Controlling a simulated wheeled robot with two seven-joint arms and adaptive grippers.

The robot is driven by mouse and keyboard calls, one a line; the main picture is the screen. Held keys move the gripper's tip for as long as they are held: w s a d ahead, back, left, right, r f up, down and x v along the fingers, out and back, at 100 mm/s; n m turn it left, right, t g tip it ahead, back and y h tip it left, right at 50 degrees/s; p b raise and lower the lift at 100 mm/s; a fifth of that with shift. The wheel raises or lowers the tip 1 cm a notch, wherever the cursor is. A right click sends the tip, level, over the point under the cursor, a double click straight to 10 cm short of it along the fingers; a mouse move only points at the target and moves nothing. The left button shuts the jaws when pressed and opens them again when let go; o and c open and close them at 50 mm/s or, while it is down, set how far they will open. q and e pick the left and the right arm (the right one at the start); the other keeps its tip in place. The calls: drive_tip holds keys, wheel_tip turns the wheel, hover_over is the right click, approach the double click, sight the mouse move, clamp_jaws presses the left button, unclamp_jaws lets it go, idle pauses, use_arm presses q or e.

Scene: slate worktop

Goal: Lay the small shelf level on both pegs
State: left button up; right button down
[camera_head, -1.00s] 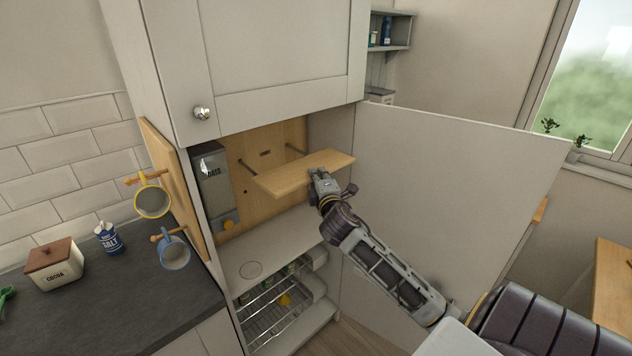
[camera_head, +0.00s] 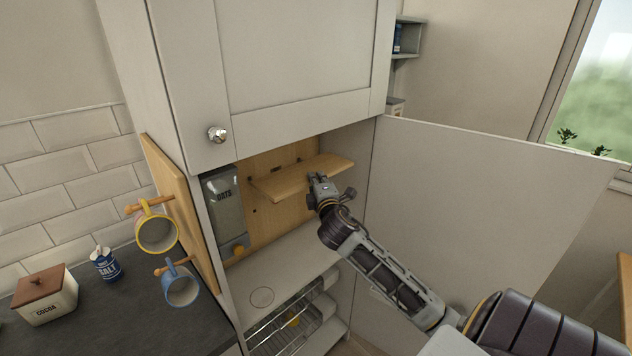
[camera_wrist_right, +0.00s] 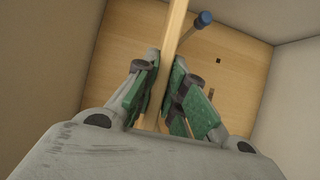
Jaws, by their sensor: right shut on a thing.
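The small shelf (camera_head: 290,181) is a light wooden board inside the open cupboard, in front of the wooden back panel (camera_head: 262,222). My right gripper (camera_head: 318,180) is shut on its front edge. In the right wrist view the shelf (camera_wrist_right: 174,32) runs edge-on between the green-padded fingers (camera_wrist_right: 160,100). One peg with a blue-grey tip (camera_wrist_right: 203,19) shows right beside the shelf there; whether they touch I cannot tell. In the head view the pegs are mostly hidden by the shelf, and contact with them is unclear. My left gripper is out of view.
An oats container (camera_head: 223,205) stands left of the shelf in the cupboard. The open door (camera_head: 480,215) is at the right of my arm, and the upper cupboard (camera_head: 290,65) hangs above. Mugs (camera_head: 157,233) hang on the left side panel. The cupboard floor below the shelf is mostly clear.

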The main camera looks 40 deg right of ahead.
sight(296, 171)
drive_tip(key=shift+s+r, duration=0.1)
drive_tip(key=shift+r, duration=0.05)
drive_tip(key=shift+w, duration=0.25)
drive_tip(key=shift+w+a+f+b, duration=0.1)
drive_tip(key=shift+w+b, duration=0.15)
drive_tip(key=shift+w, duration=0.8)
drive_tip(key=shift+w+a+f+b, duration=0.1)
drive_tip(key=shift+w+b, duration=0.15)
drive_tip(key=shift+w, duration=0.75)
drive_tip(key=shift+w+a+f+b, duration=0.15)
drive_tip(key=shift+w+b, duration=0.45)
drive_tip(key=shift+w, duration=1.65)
drive_tip(key=shift+w+f, duration=0.15)
drive_tip(key=shift+w, duration=0.25)
drive_tip(key=shift+f+b, duration=0.85)
drive_tip(key=shift+f, duration=0.25)
drive_tip(key=shift+f, duration=0.2)
drive_tip(key=c, duration=0.8)
unclamp_jaws()
drive_tip(key=shift+o, duration=0.2)
